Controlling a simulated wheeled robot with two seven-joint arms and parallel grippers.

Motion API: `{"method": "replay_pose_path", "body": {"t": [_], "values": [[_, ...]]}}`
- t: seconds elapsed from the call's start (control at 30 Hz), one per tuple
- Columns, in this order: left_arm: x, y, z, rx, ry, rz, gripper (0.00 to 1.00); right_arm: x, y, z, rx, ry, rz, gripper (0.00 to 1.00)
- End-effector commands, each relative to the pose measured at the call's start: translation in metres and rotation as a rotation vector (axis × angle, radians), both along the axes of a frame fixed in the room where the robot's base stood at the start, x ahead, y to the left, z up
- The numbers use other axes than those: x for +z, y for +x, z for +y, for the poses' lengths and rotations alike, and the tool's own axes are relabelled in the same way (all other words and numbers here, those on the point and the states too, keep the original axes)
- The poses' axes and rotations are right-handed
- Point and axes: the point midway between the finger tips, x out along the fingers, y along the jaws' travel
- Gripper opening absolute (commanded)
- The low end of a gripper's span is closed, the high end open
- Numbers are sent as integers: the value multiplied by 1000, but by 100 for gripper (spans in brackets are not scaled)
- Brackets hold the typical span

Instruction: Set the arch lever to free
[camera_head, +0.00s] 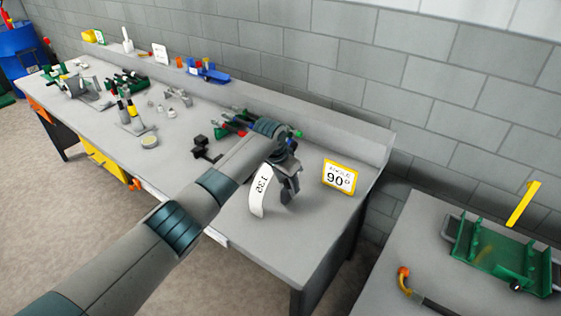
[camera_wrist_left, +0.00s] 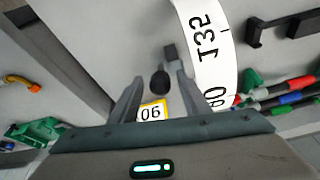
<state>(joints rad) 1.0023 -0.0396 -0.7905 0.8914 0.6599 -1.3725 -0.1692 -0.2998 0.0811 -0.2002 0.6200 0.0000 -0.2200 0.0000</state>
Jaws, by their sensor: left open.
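The arch is a curved white scale strip (camera_head: 261,190) with black numbers, standing on the bench's near right part. In the left wrist view the strip (camera_wrist_left: 207,50) reads 132, with another number partly cut off lower down. A dark lever with a rounded knob (camera_wrist_left: 160,82) shows beside the strip. My left gripper (camera_head: 289,192) is over the bench right of the strip. In the left wrist view its fingers (camera_wrist_left: 155,84) are open, with the knob between them; I cannot tell whether they touch it. No "free" mark is readable. My right gripper is not in view.
A black bracket (camera_head: 204,151) and red- and green-handled crimpers (camera_head: 228,124) lie left of my forearm. A second table holds a green tray (camera_head: 500,255). The bench's front right corner is clear.

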Motion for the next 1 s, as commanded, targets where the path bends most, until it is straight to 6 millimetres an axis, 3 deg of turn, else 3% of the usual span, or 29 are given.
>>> {"method": "replay_pose_path", "body": {"t": [0.27,0.8,1.0], "values": [[29,-7,7,-1,-1,-5,43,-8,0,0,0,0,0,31],[128,-34,28,-2,0,-3,43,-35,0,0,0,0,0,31],[150,-40,33,-1,1,0,43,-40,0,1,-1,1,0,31]]}}
